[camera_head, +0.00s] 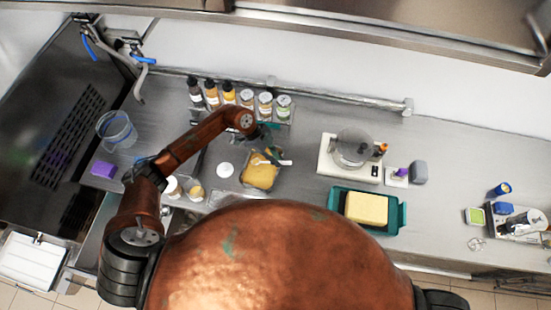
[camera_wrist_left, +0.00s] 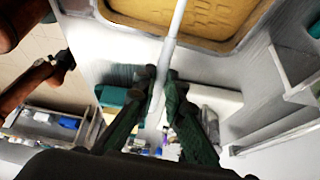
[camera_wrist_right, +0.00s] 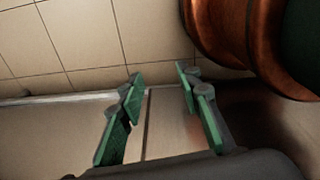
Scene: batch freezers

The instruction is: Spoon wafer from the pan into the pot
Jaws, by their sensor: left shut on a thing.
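A small metal pan (camera_head: 246,184) on the counter holds yellow-brown wafer (camera_head: 262,177). The wafer (camera_wrist_left: 190,12) also fills the top of the left wrist view. My left gripper (camera_head: 271,146) is at the pan's far side, shut on the handle of a white spoon (camera_head: 285,162). The spoon handle (camera_wrist_left: 176,22) runs up between the fingers towards the pan; its bowl cannot be made out. A clear round vessel (camera_head: 352,147) on a white base stands right of the pan; I cannot tell if it is the pot. My right gripper (camera_wrist_right: 158,77) is open and empty.
A row of bottles and jars (camera_head: 246,98) stands behind the pan. A white round lid or tub (camera_head: 225,170) is left of it. A teal tray (camera_head: 396,216) with a yellow block (camera_head: 366,208) lies to the right. A clear bucket (camera_head: 117,130) stands at left. The right counter has free room.

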